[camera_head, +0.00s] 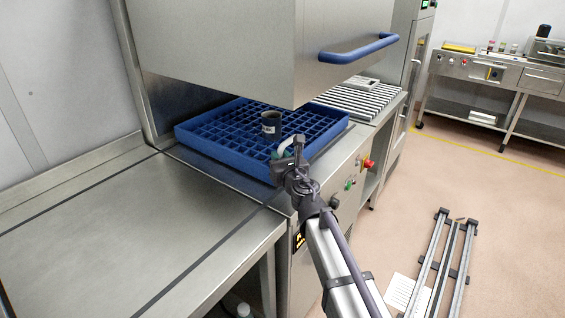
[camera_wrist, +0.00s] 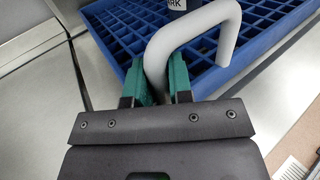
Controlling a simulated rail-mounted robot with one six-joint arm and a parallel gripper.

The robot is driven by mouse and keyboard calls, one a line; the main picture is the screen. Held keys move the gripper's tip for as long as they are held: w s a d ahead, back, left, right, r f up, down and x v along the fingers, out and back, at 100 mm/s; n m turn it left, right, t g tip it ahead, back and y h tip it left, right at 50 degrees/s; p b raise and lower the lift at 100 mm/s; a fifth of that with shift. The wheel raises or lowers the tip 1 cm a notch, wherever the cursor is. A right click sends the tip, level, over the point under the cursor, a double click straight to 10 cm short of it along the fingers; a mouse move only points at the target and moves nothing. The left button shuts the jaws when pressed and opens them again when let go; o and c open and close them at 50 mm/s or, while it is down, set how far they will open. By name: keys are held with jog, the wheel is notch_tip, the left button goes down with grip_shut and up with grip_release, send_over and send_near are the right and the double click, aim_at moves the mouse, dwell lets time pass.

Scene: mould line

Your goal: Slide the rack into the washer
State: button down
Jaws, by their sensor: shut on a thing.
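The blue rack (camera_head: 226,131) is a low, square-celled crate on the steel deck under the raised hood of the washer (camera_head: 240,40). Its near left edge shows outside the hood, and its far part is under it. A dark cup (camera_head: 271,124) with a pale label stands upright in the rack; its lower part also shows in the wrist view (camera_wrist: 177,5). My gripper (camera_head: 284,158) is at the rack's near side. In the wrist view its green fingers (camera_wrist: 160,82) are shut around a grey bent handle (camera_wrist: 190,30) in front of the rack's wall.
A bare steel table (camera_head: 100,220) lies to the left of the washer. A slatted outlet table (camera_head: 358,98) is on the right. The hood has a blue bar handle (camera_head: 358,50). A red button (camera_head: 368,163) is on the washer's front. Floor rails (camera_head: 445,262) lie at lower right.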

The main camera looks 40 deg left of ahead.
jog(key=shift+w+a, duration=0.1)
jog(key=shift+w, duration=0.05)
jog(key=c, duration=1.1)
grip_release()
jog(key=shift+w, duration=0.1)
jog(key=v, duration=1.1)
jog(key=shift+a, duration=0.1)
